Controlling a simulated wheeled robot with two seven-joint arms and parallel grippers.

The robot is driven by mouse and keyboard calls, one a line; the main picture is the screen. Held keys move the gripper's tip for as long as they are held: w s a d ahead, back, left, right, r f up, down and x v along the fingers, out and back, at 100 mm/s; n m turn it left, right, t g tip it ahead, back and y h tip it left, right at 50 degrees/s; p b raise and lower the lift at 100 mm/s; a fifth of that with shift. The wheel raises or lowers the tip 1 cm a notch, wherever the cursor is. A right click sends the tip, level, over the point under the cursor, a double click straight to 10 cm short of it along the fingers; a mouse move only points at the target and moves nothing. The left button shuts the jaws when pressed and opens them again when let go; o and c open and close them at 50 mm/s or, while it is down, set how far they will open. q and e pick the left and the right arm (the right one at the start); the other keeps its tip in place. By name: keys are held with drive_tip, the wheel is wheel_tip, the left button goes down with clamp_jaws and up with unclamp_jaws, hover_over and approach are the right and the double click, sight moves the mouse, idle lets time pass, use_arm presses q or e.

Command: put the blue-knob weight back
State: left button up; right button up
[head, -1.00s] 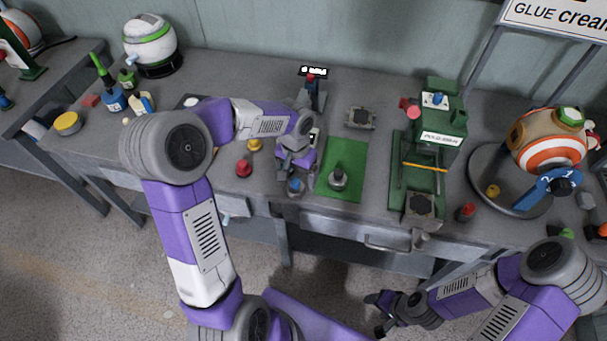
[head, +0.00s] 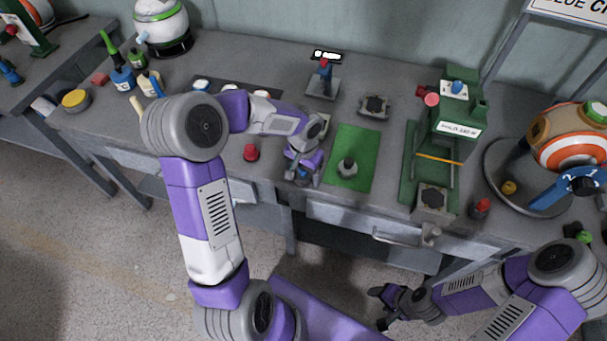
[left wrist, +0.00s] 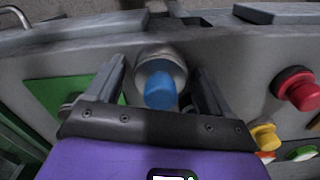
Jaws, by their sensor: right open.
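The blue-knob weight (head: 302,175) stands near the table's front edge, left of the green mat (head: 374,148). In the left wrist view the weight (left wrist: 160,84) shows a blue knob on a silver body. My left gripper (head: 302,166) reaches down over it, with one finger on each side of the weight; I cannot tell whether the fingers press on it. A grey weight (head: 347,168) stands on the green mat. My right gripper (head: 379,308) is open and empty, low in front of the table.
A red knob (head: 251,152) is left of my left gripper; a yellow knob (left wrist: 264,138) shows in the wrist view. A small stand (head: 322,88) and a square block (head: 374,105) are behind. A green press (head: 460,125) and an orange-striped ball (head: 570,148) are at the right.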

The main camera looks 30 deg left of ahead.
use_arm(q)
clamp_jaws()
